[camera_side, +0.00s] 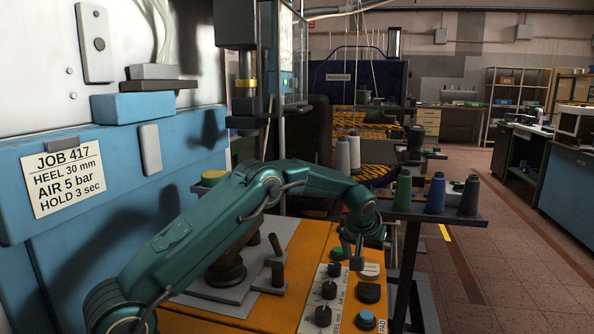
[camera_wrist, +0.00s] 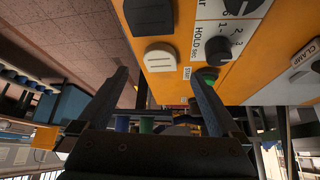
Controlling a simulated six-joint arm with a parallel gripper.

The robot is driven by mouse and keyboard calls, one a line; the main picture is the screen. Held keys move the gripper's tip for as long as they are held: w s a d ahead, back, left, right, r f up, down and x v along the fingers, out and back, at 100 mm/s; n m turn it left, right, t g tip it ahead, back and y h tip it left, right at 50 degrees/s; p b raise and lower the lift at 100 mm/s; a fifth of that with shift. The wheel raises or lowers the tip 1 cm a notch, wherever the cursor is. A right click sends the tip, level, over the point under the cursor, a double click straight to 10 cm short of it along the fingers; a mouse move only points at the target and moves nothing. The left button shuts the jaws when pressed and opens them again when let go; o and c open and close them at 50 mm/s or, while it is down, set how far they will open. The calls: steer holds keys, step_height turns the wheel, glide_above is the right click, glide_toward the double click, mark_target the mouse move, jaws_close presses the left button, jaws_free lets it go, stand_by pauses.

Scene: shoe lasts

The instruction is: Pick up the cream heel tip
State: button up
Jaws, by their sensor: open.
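The cream heel tip (camera_side: 370,270) is a small, pale, D-shaped piece with fine grooves. It lies on the orange panel, close to the panel's right edge in the side view. In the wrist view the cream heel tip (camera_wrist: 159,58) shows whole, between and just beyond the fingertips. My gripper (camera_side: 352,258) is open and empty, pointing down beside the cream heel tip in the side view. In the wrist view my gripper (camera_wrist: 158,74) has its two dark fingers spread on either side of it. I cannot tell the exact height of the fingertips above the panel.
A dark heel tip (camera_side: 369,292) lies beside the cream one. Thread cones (camera_side: 435,195) stand on a dark shelf beyond.

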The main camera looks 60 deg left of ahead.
mark_target(369, 269)
steer(key=shift+x, duration=2.45)
steer(key=c, duration=1.5)
